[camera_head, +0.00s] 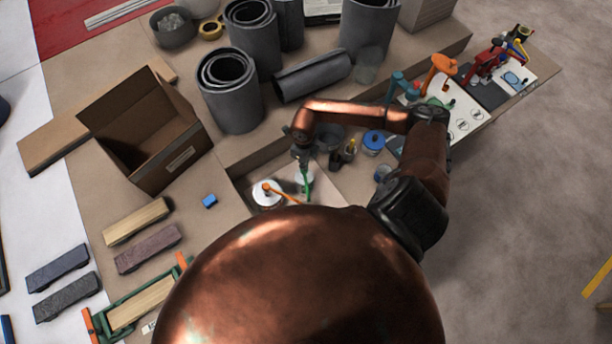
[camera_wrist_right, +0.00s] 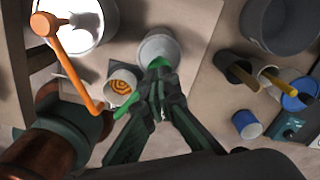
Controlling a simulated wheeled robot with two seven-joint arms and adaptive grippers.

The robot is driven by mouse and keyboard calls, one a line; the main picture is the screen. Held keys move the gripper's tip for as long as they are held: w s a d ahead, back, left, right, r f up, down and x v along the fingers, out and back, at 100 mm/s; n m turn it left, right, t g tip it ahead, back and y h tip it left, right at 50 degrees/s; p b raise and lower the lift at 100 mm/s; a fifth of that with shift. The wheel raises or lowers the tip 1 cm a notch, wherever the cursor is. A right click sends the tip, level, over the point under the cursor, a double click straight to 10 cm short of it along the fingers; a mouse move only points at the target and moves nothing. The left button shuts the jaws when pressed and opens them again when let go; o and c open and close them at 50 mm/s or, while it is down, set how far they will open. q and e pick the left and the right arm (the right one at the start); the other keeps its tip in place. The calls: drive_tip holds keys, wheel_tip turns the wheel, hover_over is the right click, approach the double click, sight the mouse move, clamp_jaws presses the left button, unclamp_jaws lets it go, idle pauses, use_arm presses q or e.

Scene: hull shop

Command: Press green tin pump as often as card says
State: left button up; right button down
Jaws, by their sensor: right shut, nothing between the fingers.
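The green tin pump (camera_head: 305,182) stands in the shallow bay in the middle of the bench. In the right wrist view its pale round tin (camera_wrist_right: 158,46) shows, with the green pump head (camera_wrist_right: 157,64) close at my fingertips. My right gripper (camera_wrist_right: 160,84) is shut and empty, its dark green fingers over the pump head; I cannot tell whether they touch. A green spout (camera_wrist_right: 127,103) points left near a cup with an orange spiral (camera_wrist_right: 122,84). In the head view the right gripper (camera_head: 303,156) points down. No card can be read. My left gripper is out of view.
A white pot (camera_head: 266,197) with an orange pump (camera_head: 278,190) stands just left. Blue-lidded jar (camera_head: 373,140) and dark pots stand right. A white board with round marks (camera_head: 465,122) lies right.

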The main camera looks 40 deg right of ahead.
drive_tip(key=shift+f+b, duration=1.1)
drive_tip(key=shift+f, duration=0.45)
drive_tip(key=shift+r, duration=0.1)
drive_tip(key=shift+r+p, duration=1.05)
drive_tip(key=shift+r, duration=0.55)
wheel_tip(320, 180, up, 6)
drive_tip(key=p, duration=0.3)
drive_tip(key=shift+p, duration=0.4)
drive_tip(key=shift+s, duration=0.1)
